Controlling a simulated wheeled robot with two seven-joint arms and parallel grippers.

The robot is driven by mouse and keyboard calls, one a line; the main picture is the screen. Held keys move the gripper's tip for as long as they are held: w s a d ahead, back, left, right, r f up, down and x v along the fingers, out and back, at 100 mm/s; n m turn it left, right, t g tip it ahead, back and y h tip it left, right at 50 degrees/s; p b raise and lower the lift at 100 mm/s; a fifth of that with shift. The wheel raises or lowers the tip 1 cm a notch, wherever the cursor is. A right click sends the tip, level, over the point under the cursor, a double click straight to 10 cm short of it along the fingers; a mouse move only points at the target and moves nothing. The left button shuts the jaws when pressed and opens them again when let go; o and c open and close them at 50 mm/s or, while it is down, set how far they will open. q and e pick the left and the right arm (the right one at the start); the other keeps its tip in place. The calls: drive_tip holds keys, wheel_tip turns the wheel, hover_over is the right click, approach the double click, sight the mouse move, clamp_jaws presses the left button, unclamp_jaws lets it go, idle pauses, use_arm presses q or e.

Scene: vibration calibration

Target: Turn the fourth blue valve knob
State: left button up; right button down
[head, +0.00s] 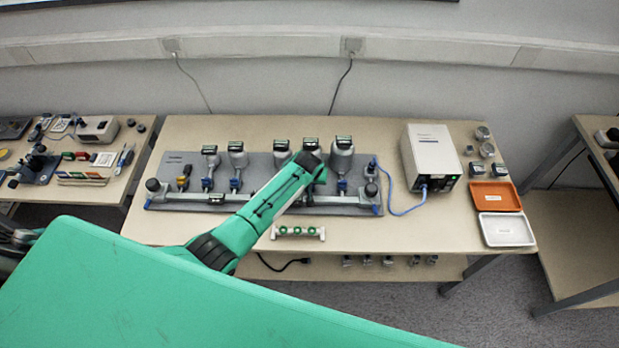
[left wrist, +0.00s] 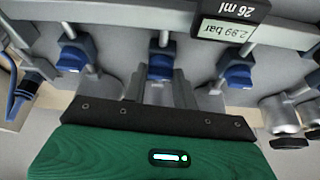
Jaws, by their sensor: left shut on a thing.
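A grey manifold board (head: 330,211) on the table carries a row of metal vessels with small displays and blue valve knobs below them. My left gripper (head: 311,168) reaches over its right-middle part and hides some knobs in the head view. In the left wrist view, which sees the board upside down, my left gripper (left wrist: 161,88) is shut on the middle blue knob (left wrist: 161,64). Other blue knobs sit on either side, one at left (left wrist: 72,54) and one at right (left wrist: 237,72). My right gripper is not in view.
A white box (head: 431,158) with a blue cable stands right of the board. An orange tray (head: 496,185) and a white tray (head: 506,242) lie at the right edge. A small rack with green pieces (head: 298,231) lies in front of the board.

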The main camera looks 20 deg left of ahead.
use_arm(q)
drive_tip(key=shift+n, duration=0.6)
drive_tip(key=shift+y, duration=0.3)
drive_tip(key=o, duration=1)
drive_tip(key=shift+c, duration=0.2)
drive_tip(key=shift+r, duration=0.1)
drive_tip(key=b+v, duration=0.1)
drive_tip(key=v, duration=1.2)
drive_tip(key=shift+r+b, duration=0.3)
drive_tip(key=shift+r, duration=0.05)
